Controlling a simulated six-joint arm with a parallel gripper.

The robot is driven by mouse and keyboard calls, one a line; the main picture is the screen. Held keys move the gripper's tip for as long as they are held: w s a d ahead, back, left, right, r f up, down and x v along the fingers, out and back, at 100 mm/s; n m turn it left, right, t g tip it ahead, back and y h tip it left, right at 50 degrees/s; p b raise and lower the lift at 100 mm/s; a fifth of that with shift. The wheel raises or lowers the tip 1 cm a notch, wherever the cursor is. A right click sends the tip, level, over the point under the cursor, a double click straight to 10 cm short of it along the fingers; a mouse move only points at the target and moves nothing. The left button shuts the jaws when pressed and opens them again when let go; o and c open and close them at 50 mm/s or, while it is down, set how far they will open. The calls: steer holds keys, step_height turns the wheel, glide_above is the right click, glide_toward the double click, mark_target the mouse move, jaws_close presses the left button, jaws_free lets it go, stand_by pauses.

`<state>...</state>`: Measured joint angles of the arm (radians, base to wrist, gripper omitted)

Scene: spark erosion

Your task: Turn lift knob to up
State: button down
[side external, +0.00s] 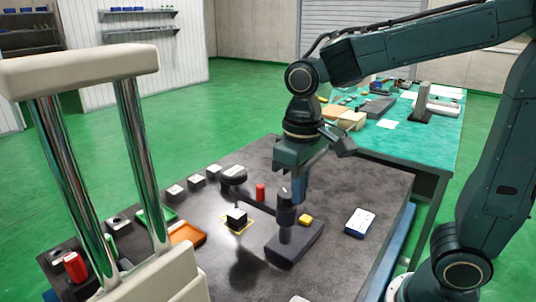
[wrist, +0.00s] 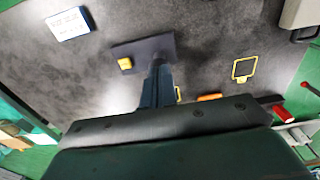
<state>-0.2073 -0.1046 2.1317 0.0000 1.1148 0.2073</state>
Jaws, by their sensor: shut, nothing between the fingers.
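A dark rectangular base (side external: 294,247) with a dark upright post (side external: 286,214) stands on the black table; the base also shows in the wrist view (wrist: 145,49). A small yellow part (side external: 305,219) sits at its edge, also seen in the wrist view (wrist: 125,63). I cannot tell which part is the lift knob, nor its setting. My gripper (side external: 299,203) points down close beside the post, fingers shut with nothing between them. In the wrist view my gripper (wrist: 157,64) reaches over the base and hides part of it. I cannot tell whether it touches.
A black-and-white cube (side external: 236,218) stands in a yellow outline to the left. A red cylinder (side external: 260,192) stands behind.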

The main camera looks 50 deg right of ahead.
steer(key=shift+f, duration=0.4)
steer(key=shift+w+d, duration=0.1)
steer(key=shift+w, duration=0.15)
stand_by(0.7)
steer(key=shift+d, duration=0.65)
stand_by(0.3)
steer(key=shift+s, duration=0.4)
steer(key=shift+r, duration=0.1)
step_height(320, 180, up, 6)
steer(key=shift+f, duration=0.1)
stand_by(0.8)
steer(key=shift+s+d, duration=0.1)
